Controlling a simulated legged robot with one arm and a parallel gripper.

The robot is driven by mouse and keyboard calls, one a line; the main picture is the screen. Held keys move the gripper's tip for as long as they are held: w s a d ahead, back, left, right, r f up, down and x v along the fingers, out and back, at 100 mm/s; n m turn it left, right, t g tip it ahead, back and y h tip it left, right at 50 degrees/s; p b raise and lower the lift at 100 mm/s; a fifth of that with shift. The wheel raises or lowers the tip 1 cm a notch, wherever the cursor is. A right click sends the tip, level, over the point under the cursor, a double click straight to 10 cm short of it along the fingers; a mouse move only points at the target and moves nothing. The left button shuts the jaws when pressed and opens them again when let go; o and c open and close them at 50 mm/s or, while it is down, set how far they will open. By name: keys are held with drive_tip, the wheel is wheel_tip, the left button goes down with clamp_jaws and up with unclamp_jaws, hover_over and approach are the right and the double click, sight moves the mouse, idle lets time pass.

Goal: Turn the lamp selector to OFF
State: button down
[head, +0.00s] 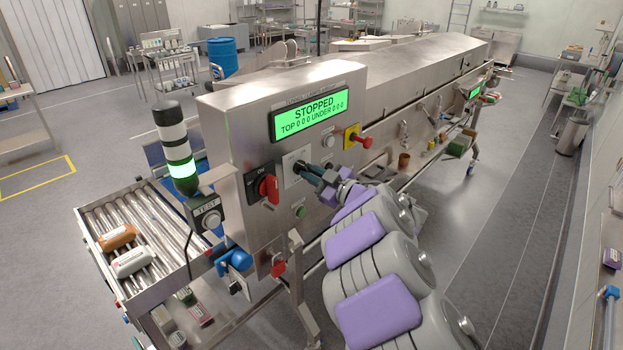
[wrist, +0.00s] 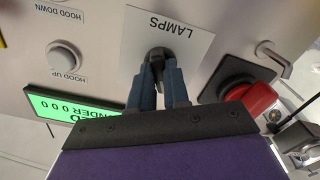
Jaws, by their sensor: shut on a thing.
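The lamp selector (wrist: 158,54) is a small dark knob on a white plate (wrist: 192,38) marked LAMPS, which is upside down in the wrist view. My gripper (wrist: 158,72) is at the knob with its two blue-grey fingers closed around it. In the head view my gripper (head: 306,172) reaches the panel from the right and covers most of the knob. The white plate (head: 290,160) shows beside it. The selector's position marks, and so where it points, cannot be read.
A red rotary switch (head: 268,188) sits just left of the lamps plate. A green screen (head: 310,118) above reads STOPPED. A red knob on a yellow plate (head: 352,138) is to the right. A TEST box (head: 208,216) and lit stack light (head: 180,165) stand at left.

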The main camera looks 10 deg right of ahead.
drive_tip(key=shift+n, duration=0.4)
drive_tip(key=shift+f, duration=0.1)
drive_tip(key=c, duration=1.1)
unclamp_jaws()
drive_tip(key=shift+s+d, duration=0.1)
drive_tip(key=v, duration=1.7)
drive_tip(key=shift+b, duration=0.35)
